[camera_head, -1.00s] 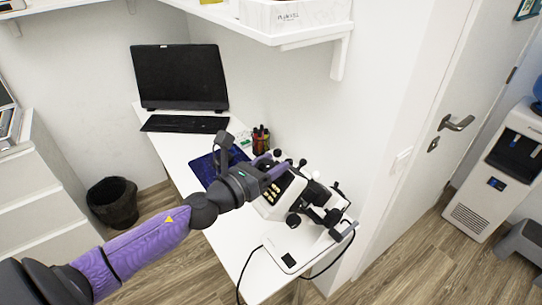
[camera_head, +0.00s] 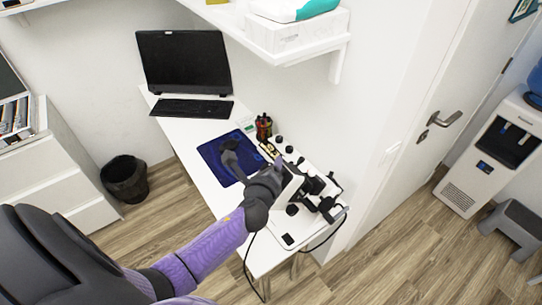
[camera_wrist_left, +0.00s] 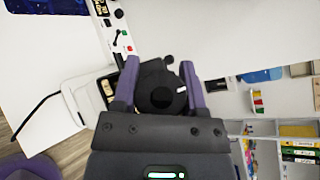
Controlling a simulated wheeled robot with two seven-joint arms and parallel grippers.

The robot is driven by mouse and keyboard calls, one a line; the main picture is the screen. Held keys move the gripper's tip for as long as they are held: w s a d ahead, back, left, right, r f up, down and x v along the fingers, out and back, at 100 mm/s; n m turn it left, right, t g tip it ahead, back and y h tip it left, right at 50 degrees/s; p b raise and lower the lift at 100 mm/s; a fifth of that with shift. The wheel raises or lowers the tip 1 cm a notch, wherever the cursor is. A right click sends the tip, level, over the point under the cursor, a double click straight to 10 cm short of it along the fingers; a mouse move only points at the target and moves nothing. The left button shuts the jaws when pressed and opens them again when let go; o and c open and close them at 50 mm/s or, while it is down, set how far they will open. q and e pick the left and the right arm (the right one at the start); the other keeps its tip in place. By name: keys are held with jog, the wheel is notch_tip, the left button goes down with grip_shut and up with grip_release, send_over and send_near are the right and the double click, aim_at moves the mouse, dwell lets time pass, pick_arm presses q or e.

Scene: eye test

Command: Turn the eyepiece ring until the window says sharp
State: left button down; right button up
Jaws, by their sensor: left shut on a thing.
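The white and black microscope (camera_head: 322,196) stands near the front end of the white desk. My left gripper (camera_head: 284,172) is at its near left side and hides part of it. In the left wrist view, my left gripper (camera_wrist_left: 160,66) is shut on the round black eyepiece ring (camera_wrist_left: 160,97), one purple finger on each side. A short white mark shows on the ring's right side. A pale body with a small panel of light squares (camera_wrist_left: 108,90) is left of the fingers. I cannot read a window in either view. My right gripper is not in view.
The desk (camera_head: 185,135) also holds a monitor (camera_head: 184,60), a keyboard (camera_head: 191,108), a blue mat (camera_head: 222,160) and a pen cup (camera_head: 263,127). A wall shelf (camera_head: 290,50) hangs above. A black bin (camera_head: 125,178) stands on the floor.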

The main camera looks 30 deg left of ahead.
pick_arm(q)
jog(key=n+g+y+p, duration=0.1)
jog(key=n+g+p, duration=0.1)
jog(key=n, duration=0.1)
jog(key=shift+a+r+p, duration=0.1)
jog(key=shift+p, duration=0.25)
jog(key=shift+s+f+n+g+p, duration=0.1)
jog(key=shift+f+n+g+p, duration=0.1)
jog(key=shift+n+g+p, duration=0.7)
jog(key=shift+n, duration=0.3)
jog(key=shift+c, duration=0.6)
grip_release()
jog(key=shift+f, duration=0.1)
